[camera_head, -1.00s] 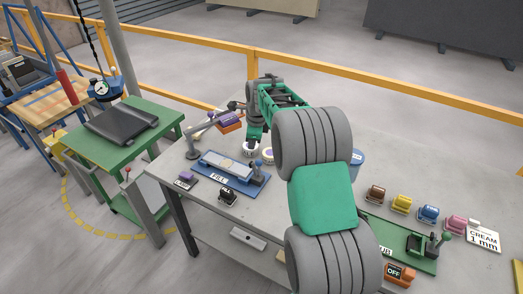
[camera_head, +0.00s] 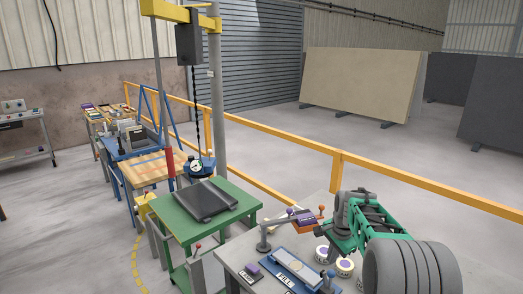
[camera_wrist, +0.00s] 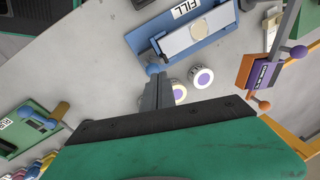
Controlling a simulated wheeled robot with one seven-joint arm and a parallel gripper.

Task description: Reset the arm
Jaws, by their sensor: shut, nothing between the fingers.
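My gripper (camera_wrist: 155,78) shows in the wrist view as grey fingers pressed together, with nothing between them. It is above the grey bench and apart from the things on it. In the head view my folded green and grey arm is at the lower right, and its fingertips are hard to make out. The blue FILL fixture (camera_wrist: 190,38) lies just beyond the fingers in the wrist view; it also shows in the head view (camera_head: 297,267).
Two small round tubs (camera_head: 344,266) stand beside the FILL fixture. A lever stand with a purple block (camera_head: 297,216) is behind it. A green cart (camera_head: 185,224) with a dark slab (camera_head: 207,200) is at left. A yellow rail (camera_head: 430,190) runs behind the bench.

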